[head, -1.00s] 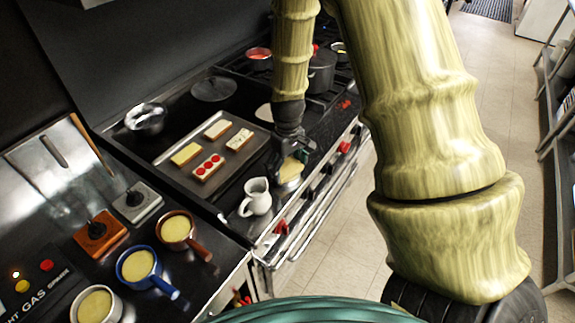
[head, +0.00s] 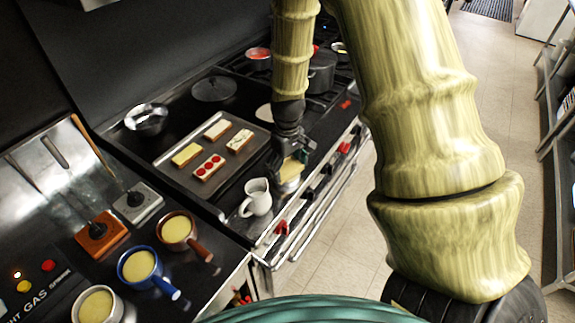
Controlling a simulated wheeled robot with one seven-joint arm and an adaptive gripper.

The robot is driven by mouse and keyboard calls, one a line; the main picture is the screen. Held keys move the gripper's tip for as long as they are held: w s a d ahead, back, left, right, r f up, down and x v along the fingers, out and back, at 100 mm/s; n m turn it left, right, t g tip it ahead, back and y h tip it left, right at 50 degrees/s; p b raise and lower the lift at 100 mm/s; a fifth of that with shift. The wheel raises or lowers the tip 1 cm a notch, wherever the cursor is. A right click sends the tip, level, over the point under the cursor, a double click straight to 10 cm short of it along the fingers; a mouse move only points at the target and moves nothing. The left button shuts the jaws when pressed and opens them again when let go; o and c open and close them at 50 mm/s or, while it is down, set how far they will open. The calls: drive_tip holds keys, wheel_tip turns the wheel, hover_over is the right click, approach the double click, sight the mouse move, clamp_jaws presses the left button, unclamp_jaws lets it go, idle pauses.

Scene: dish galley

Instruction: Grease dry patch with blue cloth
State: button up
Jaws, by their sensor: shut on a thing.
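My gripper (head: 293,154) is small and dark in the head view, pointing down near the front edge of the black cooktop. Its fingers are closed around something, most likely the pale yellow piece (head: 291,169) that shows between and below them. Its shape is partly hidden by the fingers. A round metal rim shows just under it; I cannot tell whether they touch. I see no cloth that is clearly blue, and I cannot pick out a dry patch on the dark surface.
A metal tray (head: 181,179) with several topped slices lies left of my gripper. A white jug (head: 257,197) stands near the front edge. A metal bowl (head: 146,119) is at the back left. A blue pan (head: 137,267) and other yellow-filled pans stand at the lower left.

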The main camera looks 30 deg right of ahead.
sight(288, 168)
drive_tip(key=shift+r+p, duration=2.4)
drive_tip(key=shift+r, duration=0.9)
